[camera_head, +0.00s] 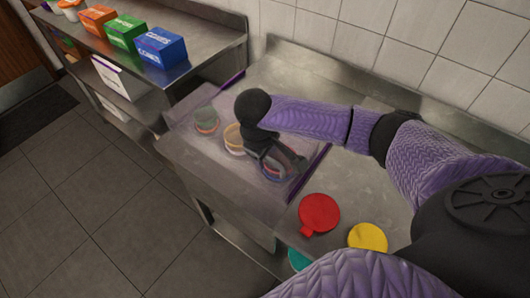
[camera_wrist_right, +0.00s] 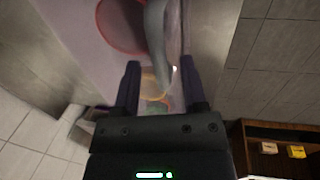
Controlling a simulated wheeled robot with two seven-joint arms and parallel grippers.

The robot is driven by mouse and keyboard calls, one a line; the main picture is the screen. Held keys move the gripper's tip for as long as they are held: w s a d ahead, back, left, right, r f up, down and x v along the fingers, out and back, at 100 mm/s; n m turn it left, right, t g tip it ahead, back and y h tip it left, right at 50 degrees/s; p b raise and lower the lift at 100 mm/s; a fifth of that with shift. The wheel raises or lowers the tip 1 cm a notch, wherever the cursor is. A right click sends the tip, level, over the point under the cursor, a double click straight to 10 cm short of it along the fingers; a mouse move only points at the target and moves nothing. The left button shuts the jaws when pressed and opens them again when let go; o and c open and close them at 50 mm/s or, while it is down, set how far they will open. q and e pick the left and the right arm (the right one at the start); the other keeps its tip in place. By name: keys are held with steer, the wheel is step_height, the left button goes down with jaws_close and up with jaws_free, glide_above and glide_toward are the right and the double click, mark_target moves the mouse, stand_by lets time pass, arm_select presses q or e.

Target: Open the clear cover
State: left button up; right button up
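The clear cover (camera_head: 185,135) is a see-through lid with purple edging, lying over a row of round containers on the steel counter. It looks closed. Through it I see a green container (camera_head: 206,122), an orange one (camera_head: 233,137) and a reddish one (camera_head: 270,172). My right gripper (camera_head: 291,163) is over the cover's near right part. In the wrist view its two dark fingers (camera_wrist_right: 160,78) stand apart. A grey curved bar (camera_wrist_right: 157,40), perhaps a handle, reaches down between them, near the right finger; I cannot tell if they touch. My left gripper is not in view.
A red round lid (camera_head: 319,213) and a yellow one (camera_head: 368,238) lie on the counter right of the cover. Orange, green and blue boxes (camera_head: 161,47) stand on the shelf at upper left. A tiled wall (camera_head: 400,40) is behind the counter.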

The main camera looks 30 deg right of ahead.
jaws_close()
stand_by(0.4)
stand_by(0.8)
